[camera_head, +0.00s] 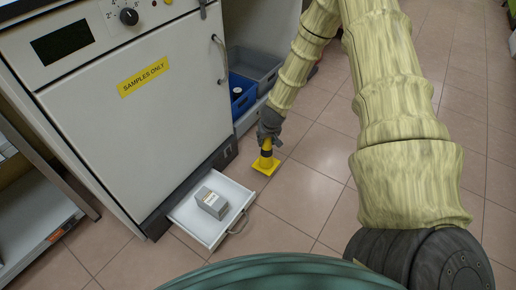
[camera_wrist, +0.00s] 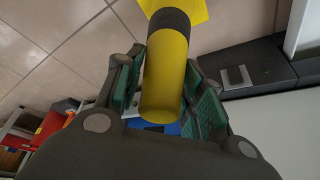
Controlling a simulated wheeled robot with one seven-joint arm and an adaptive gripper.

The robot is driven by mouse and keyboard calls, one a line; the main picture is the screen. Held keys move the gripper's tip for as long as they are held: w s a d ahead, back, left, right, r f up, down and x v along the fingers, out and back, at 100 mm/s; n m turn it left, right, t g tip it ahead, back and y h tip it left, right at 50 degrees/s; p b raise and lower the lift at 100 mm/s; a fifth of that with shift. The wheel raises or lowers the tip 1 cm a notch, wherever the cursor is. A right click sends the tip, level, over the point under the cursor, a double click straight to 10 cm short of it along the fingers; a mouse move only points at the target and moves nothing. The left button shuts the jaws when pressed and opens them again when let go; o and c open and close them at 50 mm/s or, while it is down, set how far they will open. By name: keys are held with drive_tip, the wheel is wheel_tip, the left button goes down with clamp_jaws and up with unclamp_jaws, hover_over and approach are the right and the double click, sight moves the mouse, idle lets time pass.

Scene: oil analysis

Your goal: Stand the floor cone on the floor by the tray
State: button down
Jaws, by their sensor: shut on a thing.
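The floor cone (camera_head: 266,164) is yellow with a black band and a flat square base. My gripper (camera_head: 270,124) is shut on its upper part, and the cone hangs base down, roughly upright. In the head view its base is close to or at the floor; I cannot tell if it touches. In the wrist view the cone (camera_wrist: 166,75) lies between the two green-padded fingers of my gripper (camera_wrist: 165,95). The tray (camera_head: 190,228) is a white drawer-like tray, pulled out low at the cabinet's foot, left of the cone. A grey box (camera_head: 211,203) lies in it.
A white cabinet (camera_head: 140,100) with a "SAMPLES ONLY" label stands above the tray. Blue (camera_head: 233,90) and grey (camera_head: 262,66) crates stand behind the cone. A metal shelf (camera_head: 35,230) is at the left. The tiled floor (camera_head: 310,190) right of the tray is clear.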

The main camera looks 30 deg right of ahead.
drive_tip(key=shift+w+a+f+b, duration=0.3)
drive_tip(key=shift+a+f+b, duration=0.2)
drive_tip(key=shift+f+b, duration=0.15)
drive_tip(key=shift+w+a+f+b, duration=0.35)
drive_tip(key=shift+a+f+b, duration=0.1)
drive_tip(key=shift+f+b, duration=0.2)
drive_tip(key=shift+w+a+f+b, duration=0.3)
drive_tip(key=shift+a+f+b, duration=0.25)
drive_tip(key=shift+b, duration=0.1)
drive_tip(key=shift+f, duration=0.1)
drive_tip(key=c, duration=0.9)
unclamp_jaws()
drive_tip(key=p+v, duration=0.7)
drive_tip(key=v, duration=0.5)
drive_tip(key=s+a+f+n+g, duration=0.1)
drive_tip(key=s+a+f, duration=0.3)
drive_tip(key=s, duration=0.8)
drive_tip(key=s+a+f+n+g+y, duration=0.1)
drive_tip(key=s+a+f, duration=0.3)
drive_tip(key=s+a, duration=0.5)
drive_tip(key=s+a+f+n+g, duration=0.2)
drive_tip(key=s+a+f, duration=0.2)
drive_tip(key=s, duration=1.1)
drive_tip(key=shift+s+a+f+y, duration=0.3)
drive_tip(key=shift+a+f, duration=0.05)
drive_tip(key=shift+a, duration=0.85)
